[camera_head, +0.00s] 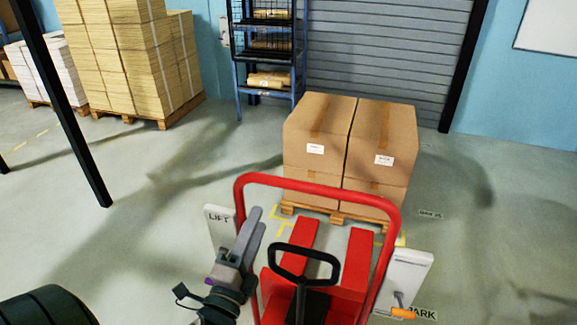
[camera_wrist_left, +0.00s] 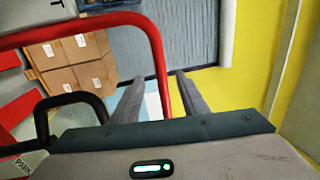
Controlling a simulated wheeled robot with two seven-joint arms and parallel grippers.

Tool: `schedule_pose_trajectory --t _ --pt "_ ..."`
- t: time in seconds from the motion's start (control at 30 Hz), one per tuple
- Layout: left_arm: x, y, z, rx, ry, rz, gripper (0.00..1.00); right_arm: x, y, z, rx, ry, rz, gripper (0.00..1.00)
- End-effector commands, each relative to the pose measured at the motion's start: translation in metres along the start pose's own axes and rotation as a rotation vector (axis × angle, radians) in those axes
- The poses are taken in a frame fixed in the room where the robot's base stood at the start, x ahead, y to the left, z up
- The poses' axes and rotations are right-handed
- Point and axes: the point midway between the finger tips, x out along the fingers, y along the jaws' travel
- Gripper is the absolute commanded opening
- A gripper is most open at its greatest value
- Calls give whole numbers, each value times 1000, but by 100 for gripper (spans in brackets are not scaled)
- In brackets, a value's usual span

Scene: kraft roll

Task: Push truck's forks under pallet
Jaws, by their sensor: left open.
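The red pallet truck stands in front of me, with its red hoop handle (camera_head: 315,187) and two red forks (camera_head: 302,240) pointing away. The fork tips end at the near side of the wooden pallet (camera_head: 335,213), and I cannot tell if there is a gap. The pallet carries stacked brown cartons (camera_head: 318,130), also in the left wrist view (camera_wrist_left: 75,65). My left gripper (camera_head: 256,214) is open at the hoop's left side. In the left wrist view the red tube (camera_wrist_left: 158,70) runs between its fingers (camera_wrist_left: 158,78). Contact is unclear. My right gripper is not in view.
A LIFT panel (camera_head: 220,228) and a PARK panel with an orange-tipped lever (camera_head: 408,275) flank the hoop. A black loop handle (camera_head: 303,251) sits inside it. A shelf rack (camera_head: 268,50) and a grey shutter (camera_head: 385,50) stand behind. Floor at left is mostly clear.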

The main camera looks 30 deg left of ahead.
Motion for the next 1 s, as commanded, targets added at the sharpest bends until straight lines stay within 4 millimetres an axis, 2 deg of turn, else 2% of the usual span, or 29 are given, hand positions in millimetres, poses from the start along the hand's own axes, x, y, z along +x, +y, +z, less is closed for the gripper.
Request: schedule_pose_trajectory --t 0.27,0.47,0.67,1.0 --pt "4 0 0 -3 1 1 40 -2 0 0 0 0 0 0" --pt "19 -1 -1 -3 2 0 40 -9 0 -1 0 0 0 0" --pt "49 -3 -1 -3 2 0 40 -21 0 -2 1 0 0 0" --pt "110 -3 -1 -4 1 1 40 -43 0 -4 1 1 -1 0"
